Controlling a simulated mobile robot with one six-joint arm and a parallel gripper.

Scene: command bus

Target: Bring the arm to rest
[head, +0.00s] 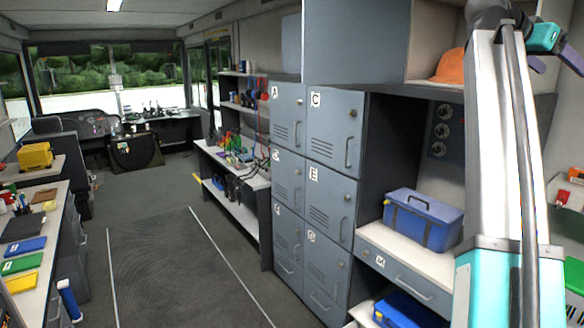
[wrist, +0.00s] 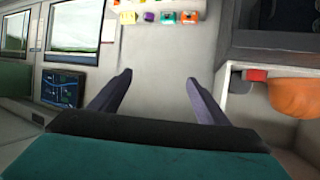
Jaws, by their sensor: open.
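My arm rises along the right side of the head view, with its white link and teal joint close to the camera. My gripper (head: 572,60) is at the upper right of the head view, partly cut off by the picture's edge. In the wrist view my gripper (wrist: 158,82) shows two dark fingers spread wide apart. Nothing is between the fingers. An orange helmet-like object (head: 450,66) lies on the upper shelf left of my arm.
Grey lockers (head: 332,135) stand left of my arm. A blue toolbox (head: 424,218) sits on the counter beside it. A dark floor mat (head: 178,270) lies in the clear aisle. The wrist view shows a monitor (wrist: 62,90) and several small coloured items (wrist: 166,18).

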